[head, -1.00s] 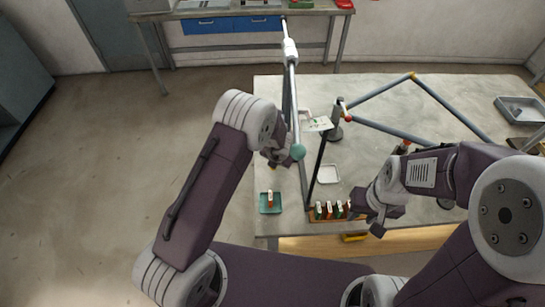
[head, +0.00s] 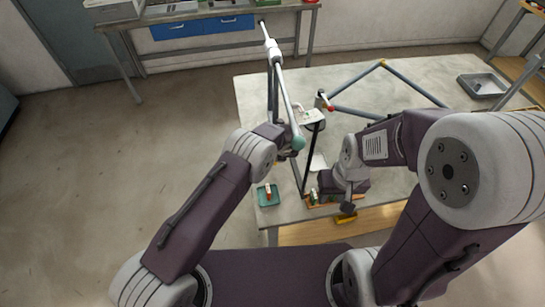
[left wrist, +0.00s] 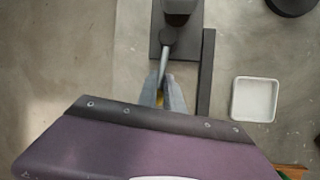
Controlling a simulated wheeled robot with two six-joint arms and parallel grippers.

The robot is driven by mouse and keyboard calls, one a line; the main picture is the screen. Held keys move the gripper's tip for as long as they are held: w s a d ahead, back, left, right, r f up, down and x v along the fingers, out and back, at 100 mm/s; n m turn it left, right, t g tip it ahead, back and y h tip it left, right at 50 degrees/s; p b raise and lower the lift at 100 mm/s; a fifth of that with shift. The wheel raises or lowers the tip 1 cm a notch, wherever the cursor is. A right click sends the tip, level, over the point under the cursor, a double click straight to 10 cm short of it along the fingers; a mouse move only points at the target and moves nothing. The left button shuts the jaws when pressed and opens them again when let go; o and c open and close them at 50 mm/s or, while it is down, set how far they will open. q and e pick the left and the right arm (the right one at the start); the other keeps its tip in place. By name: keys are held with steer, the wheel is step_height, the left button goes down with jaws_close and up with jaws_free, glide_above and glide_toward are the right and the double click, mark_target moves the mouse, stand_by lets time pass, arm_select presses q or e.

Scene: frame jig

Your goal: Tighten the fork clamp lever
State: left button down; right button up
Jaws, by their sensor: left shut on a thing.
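The fork clamp lever (left wrist: 164,68) is a thin grey rod below a grey knob on a dark plate (left wrist: 158,50) in the left wrist view. My left gripper (left wrist: 163,92) has its fingers closed around the lever's lower end. In the head view, my left gripper (head: 280,141) is beside the teal end (head: 298,143) of a long grey tube; the lever is hidden there. My right gripper (head: 347,208) is low, near the table's front edge, beside a small rack (head: 315,201). Its fingertips are too small to read.
Grey frame tubes (head: 415,82) lie across the table (head: 255,95). A post with a red tip (head: 330,108) stands mid-table. A white tray (left wrist: 254,99) is right of the lever.

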arm_select(q)
steer(key=shift+s+a+f, duration=0.1)
steer(key=shift+s+f, duration=0.25)
steer(key=shift+f, duration=0.1)
steer(key=c, duration=1.5)
jaws_free()
steer(key=shift+w+r, duration=0.1)
steer(key=shift+r, duration=0.05)
steer(key=shift+r, duration=0.15)
